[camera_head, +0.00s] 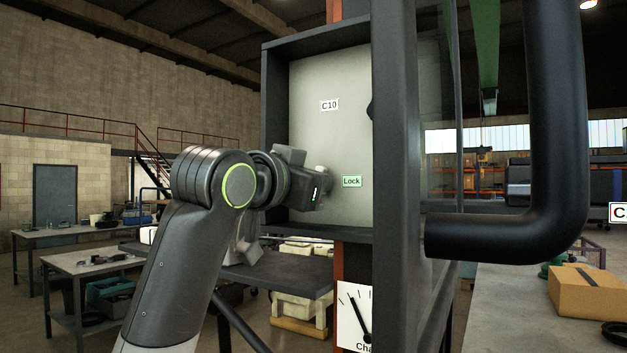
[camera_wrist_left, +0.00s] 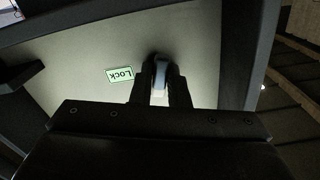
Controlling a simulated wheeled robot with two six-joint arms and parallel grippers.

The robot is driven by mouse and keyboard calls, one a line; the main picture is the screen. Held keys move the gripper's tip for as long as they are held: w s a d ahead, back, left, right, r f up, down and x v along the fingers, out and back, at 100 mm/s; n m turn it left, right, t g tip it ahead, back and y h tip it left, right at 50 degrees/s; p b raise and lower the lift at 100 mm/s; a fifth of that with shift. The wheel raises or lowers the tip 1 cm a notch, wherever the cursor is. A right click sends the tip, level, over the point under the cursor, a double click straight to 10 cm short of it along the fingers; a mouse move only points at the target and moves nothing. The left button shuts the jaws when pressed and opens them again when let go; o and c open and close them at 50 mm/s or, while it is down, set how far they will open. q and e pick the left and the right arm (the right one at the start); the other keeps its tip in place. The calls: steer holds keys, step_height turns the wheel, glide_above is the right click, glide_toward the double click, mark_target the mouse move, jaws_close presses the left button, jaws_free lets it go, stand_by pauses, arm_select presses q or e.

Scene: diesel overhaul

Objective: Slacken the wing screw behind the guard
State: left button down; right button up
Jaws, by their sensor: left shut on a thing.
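My left gripper (camera_head: 322,186) reaches into the open front of a dark-framed box with a pale back panel (camera_head: 330,150). In the left wrist view its two dark fingers (camera_wrist_left: 161,88) are shut on a pale grey wing screw (camera_wrist_left: 160,75), next to the green "Lock" label (camera_wrist_left: 121,74). The label also shows in the head view (camera_head: 352,182), right of the gripper. The gripper hides most of the screw in the head view. A dark upright (camera_head: 394,150), perhaps part of the guard, stands in front of the panel's right side. My right gripper is out of view.
A thick black pipe (camera_head: 556,130) bends at the right. A "C10" label (camera_head: 329,105) is on the panel above my gripper. A dial gauge (camera_head: 355,316) sits below the box. A cardboard box (camera_head: 590,290) lies on the right bench. Box walls close around my gripper.

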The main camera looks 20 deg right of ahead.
arm_select(q)
steer(key=shift+r+n+p, duration=0.2)
steer(key=shift+n+p, duration=0.2)
steer(key=shift+n, duration=0.7)
steer(key=shift+n+p, duration=0.3)
steer(key=shift+n, duration=0.9)
steer(key=shift+r+n+p, duration=0.1)
steer(key=shift+n+p, duration=0.5)
steer(key=shift+n, duration=0.3)
steer(key=c, duration=1.8)
jaws_free()
steer(key=shift+s+n, duration=0.1)
steer(key=shift+n, duration=0.4)
steer(key=shift+c, duration=0.2)
steer(key=o, duration=0.6)
steer(key=shift+f, duration=0.3)
steer(key=shift+a, duration=0.1)
